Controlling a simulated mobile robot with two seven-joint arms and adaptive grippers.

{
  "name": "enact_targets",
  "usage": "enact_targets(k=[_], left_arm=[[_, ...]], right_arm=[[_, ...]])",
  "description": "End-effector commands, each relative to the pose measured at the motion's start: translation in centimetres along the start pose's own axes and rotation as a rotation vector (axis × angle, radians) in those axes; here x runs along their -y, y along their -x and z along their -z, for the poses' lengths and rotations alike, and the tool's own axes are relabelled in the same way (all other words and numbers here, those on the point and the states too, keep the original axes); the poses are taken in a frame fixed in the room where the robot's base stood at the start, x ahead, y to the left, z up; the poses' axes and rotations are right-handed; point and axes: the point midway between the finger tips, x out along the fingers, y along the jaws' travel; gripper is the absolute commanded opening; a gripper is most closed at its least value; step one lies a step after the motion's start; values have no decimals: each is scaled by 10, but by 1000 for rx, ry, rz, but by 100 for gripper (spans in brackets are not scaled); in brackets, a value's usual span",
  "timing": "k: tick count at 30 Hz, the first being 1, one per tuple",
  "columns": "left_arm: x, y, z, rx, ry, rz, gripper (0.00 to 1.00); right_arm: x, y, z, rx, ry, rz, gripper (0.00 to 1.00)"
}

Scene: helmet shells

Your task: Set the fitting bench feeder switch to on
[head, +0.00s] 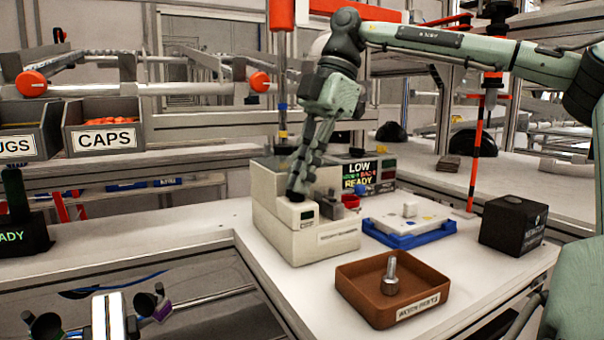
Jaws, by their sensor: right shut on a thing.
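The fitting bench feeder (300,238) is a cream box on the white bench. A dark sign (357,175) reading LOW and READY stands at its back right. My right gripper (296,192) reaches down from above, with its fingertips at the box's top front edge. It is shut on a small part there, apparently the feeder switch, which the fingers hide. I cannot tell the switch's position. A small dark display with green marks (307,215) shows on the box beside the fingertips.
A brown tray (352,284) holding a metal bolt (391,274) stands in front on the bench. A blue tray (394,238) with a white plate and a black box (512,224) are to the right. A CAPS bin (68,143) is at left.

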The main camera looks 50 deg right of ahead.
Motion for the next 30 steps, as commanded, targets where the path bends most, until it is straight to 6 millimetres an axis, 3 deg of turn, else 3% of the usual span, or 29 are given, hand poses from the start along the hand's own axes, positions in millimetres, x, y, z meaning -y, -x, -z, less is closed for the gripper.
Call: enact_targets(k=[10, 21, 30], left_arm=[[-1, -6, -11, 16, -5, 0, 0], [3, -4, 5, -10, -7, 6, 0], [4, -4, 4, -6, -8, 6, 0]], right_arm=[[-3, 0, 0, 6, 246, 104, 0], [-6, 0, 2, 5, 573, 239, 0], [-8, 0, 4, 6, 836, 347, 0]])
